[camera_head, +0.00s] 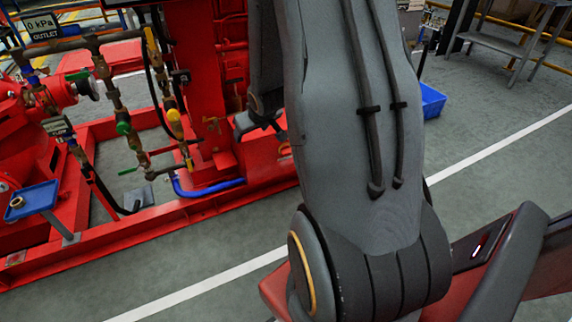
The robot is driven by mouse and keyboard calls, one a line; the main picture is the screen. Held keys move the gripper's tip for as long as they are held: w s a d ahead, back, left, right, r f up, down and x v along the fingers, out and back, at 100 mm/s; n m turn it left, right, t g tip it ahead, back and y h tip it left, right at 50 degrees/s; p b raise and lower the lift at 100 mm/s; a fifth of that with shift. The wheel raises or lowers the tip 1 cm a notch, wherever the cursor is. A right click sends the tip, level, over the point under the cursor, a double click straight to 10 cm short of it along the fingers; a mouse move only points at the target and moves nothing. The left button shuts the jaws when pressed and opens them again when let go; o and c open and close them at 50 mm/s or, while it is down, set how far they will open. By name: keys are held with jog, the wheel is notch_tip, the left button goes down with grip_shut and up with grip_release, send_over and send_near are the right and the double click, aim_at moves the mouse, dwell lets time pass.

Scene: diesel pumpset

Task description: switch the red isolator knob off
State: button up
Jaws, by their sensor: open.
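The red isolator knob cannot be made out in this view; it may be hidden behind my arm or too small to tell. The red pumpset (205,80) stands at the left and centre, partly covered by my grey arm. The dark end of my arm, with my gripper (261,128), shows just left of the large arm link, in front of the red machine. Its fingers look apart, with nothing seen between them, and it is partly hidden by the link. I cannot tell whether it touches anything.
Pipes with a green valve handle (123,128) and a yellow one (174,116) stand at the left. A blue tray (38,199) juts out in front. A blue bin (432,101) and a grey bench (500,44) are at the right. Grey floor in front is clear.

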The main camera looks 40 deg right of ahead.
jog(key=w+d+f+t+b, duration=0.2)
jog(key=w+d+f+b, duration=0.2)
jog(key=d+f, duration=0.3)
jog(key=m+t+h+b, duration=0.25)
jog(key=t+b, duration=0.55)
jog(key=b, duration=0.8)
send_near(289, 152)
jog(key=x, duration=0.2)
jog(key=shift+n, duration=0.35)
jog(key=shift+b+x, duration=1.6)
jog(key=shift+x, duration=2.05)
jog(key=shift+a, duration=0.1)
jog(key=shift+c, duration=0.5)
jog(key=shift+f, duration=0.1)
jog(key=c, duration=1)
jog(key=shift+o, duration=0.2)
